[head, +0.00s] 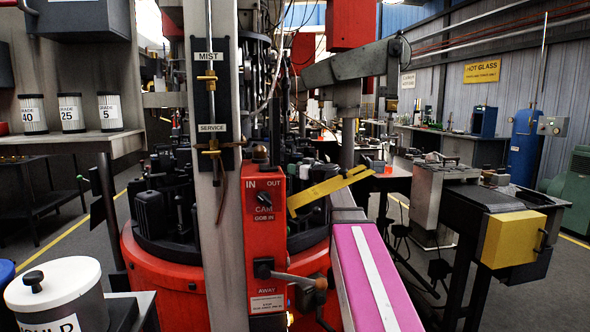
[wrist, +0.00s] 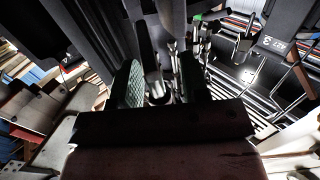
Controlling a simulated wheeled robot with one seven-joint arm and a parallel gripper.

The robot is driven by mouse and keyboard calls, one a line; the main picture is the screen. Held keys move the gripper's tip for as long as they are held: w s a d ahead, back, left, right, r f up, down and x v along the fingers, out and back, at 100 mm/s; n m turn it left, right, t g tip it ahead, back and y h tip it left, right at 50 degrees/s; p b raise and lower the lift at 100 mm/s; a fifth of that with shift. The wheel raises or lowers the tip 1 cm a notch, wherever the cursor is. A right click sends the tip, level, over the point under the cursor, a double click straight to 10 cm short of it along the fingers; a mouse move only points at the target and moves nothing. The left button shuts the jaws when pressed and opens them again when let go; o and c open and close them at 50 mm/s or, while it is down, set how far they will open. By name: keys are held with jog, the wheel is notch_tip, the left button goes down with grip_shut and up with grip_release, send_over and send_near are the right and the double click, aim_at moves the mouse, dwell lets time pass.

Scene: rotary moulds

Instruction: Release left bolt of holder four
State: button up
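My gripper (wrist: 160,82) shows in the wrist view with its two fingers apart; the left one has a greenish gridded pad and the right one is dark. A pale metal bolt-like post (wrist: 155,88) shows between the fingers, with no clear contact on either side. A second thin metal rod (wrist: 173,56) stands just beyond it. I cannot tell which is the left bolt, and no number four is readable. In the head view the black mould holders (head: 160,205) stand on the red rotary machine (head: 165,285). My gripper cannot be made out there.
A red CAM control box (head: 264,225) with a lever and a grey upright post (head: 212,150) stand in front of the machine. A white lidded pot (head: 62,290) is at lower left. A table with a yellow box (head: 512,238) is at right, with floor around it.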

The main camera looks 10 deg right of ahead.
jog(key=v, duration=1)
jog(key=shift+s+d, duration=0.25)
jog(key=shift+s, duration=0.05)
dwell(0.4)
